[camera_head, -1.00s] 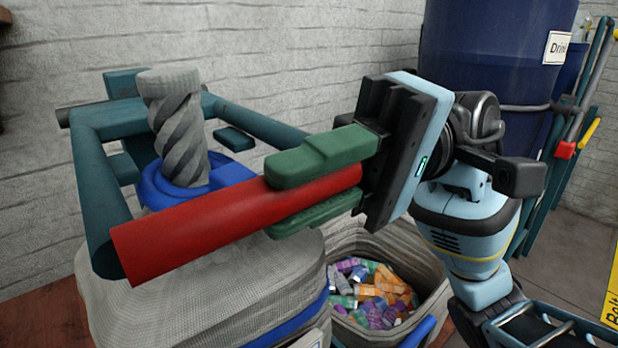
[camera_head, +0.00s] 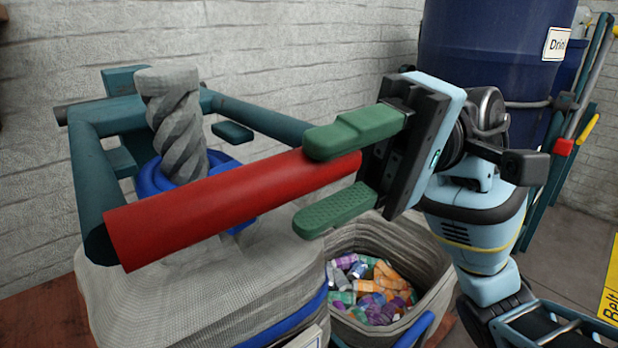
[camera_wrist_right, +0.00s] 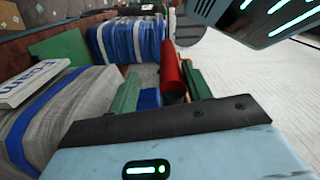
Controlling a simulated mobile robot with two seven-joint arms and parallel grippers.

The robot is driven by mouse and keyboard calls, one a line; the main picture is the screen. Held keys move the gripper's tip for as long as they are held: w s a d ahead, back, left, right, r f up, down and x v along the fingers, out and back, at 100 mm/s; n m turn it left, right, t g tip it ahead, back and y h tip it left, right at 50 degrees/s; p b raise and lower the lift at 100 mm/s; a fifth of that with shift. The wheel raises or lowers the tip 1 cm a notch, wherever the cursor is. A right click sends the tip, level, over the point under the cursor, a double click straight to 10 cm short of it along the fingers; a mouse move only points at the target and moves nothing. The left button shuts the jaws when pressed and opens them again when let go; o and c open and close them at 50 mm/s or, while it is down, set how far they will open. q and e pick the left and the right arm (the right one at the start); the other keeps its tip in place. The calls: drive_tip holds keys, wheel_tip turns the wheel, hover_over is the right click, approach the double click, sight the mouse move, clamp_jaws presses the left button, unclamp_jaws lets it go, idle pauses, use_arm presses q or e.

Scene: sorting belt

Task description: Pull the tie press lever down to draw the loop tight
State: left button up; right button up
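The press lever's red handle (camera_head: 215,212) sits across the front of the teal tie press (camera_head: 95,170) in the head view. A blue loop (camera_head: 150,178) lies around the foot of the twisted neck (camera_head: 180,120) of a grey sack (camera_head: 115,290). My right gripper (camera_head: 307,186) is open at the handle's right end. One green finger is above the handle, close to or on it; the other is below with a clear gap. In the right wrist view the red handle (camera_wrist_right: 170,70) lies between the fingers, nearer the right one. My left gripper is not in view.
An open sack (camera_head: 438,292) of small coloured items stands right of the press, below my right gripper. A dark blue barrel (camera_head: 480,45) is behind my right arm. A white brick wall (camera_head: 300,50) closes off the back.

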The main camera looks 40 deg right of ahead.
use_arm(q)
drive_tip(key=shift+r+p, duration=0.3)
drive_tip(key=shift+p, duration=0.05)
use_arm(e)
drive_tip(key=shift+w+d, duration=0.1)
drive_tip(key=shift+d, duration=2.55)
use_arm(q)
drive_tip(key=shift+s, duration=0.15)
use_arm(e)
drive_tip(key=shift+d, duration=0.15)
use_arm(q)
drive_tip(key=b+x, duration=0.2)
drive_tip(key=b, duration=0.1)
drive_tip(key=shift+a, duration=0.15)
use_arm(e)
drive_tip(key=d, duration=0.8)
drive_tip(key=shift+w+d, duration=0.15)
drive_tip(key=shift+d, duration=0.2)
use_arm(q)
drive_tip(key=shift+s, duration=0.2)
